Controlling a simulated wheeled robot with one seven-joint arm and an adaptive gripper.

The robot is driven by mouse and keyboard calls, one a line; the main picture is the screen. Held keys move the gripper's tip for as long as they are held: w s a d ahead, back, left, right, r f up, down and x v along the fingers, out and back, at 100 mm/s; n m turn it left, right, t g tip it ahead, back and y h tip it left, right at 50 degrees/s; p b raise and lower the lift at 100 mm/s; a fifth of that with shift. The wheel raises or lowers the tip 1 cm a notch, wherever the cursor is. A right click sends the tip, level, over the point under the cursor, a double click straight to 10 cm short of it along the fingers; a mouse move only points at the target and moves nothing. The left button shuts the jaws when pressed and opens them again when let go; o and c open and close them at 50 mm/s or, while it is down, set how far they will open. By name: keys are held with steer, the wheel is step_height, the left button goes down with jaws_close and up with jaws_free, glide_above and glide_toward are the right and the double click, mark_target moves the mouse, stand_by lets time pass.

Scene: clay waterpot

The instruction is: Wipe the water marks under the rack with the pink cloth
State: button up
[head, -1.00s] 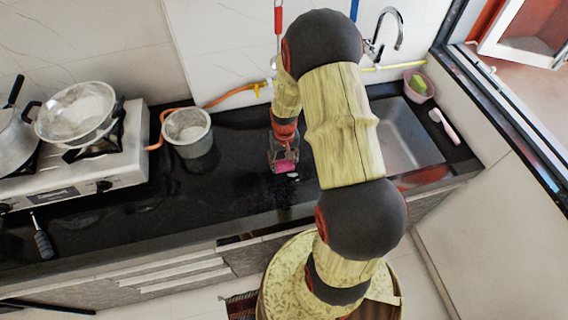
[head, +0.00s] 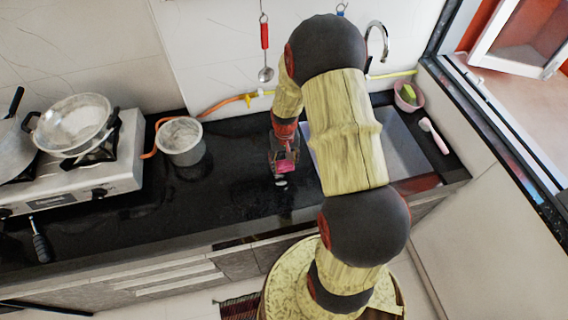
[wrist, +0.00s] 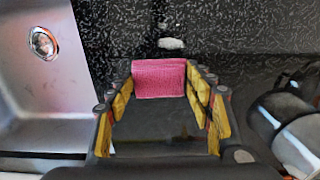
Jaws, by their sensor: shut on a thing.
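My gripper (head: 284,157) is low over the black counter (head: 230,205), just left of the sink. It is shut on the pink cloth (head: 286,166), which also shows between the fingertips in the wrist view (wrist: 159,78). Whether the cloth touches the counter is unclear. In the wrist view a small whitish mark (wrist: 171,43) lies on the counter just beyond the cloth. Faint light patches elsewhere on the counter could be marks or reflections. No rack can be made out; my arm hides part of the counter and sink.
The steel sink (head: 403,150) lies right of my gripper, with its drain (wrist: 43,42) in the wrist view. A metal pot (head: 182,142) stands to the left, beside the stove (head: 125,165) with its pan (head: 72,122). A ladle (head: 265,40) hangs on the wall. The front counter is clear.

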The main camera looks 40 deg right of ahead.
steer(key=shift+s+r+p, duration=0.25)
steer(key=shift+r+p, duration=0.1)
steer(key=shift+r, duration=0.6)
steer(key=shift+a+r, duration=0.15)
steer(key=shift+w+f, duration=0.25)
steer(key=shift+w, duration=0.2)
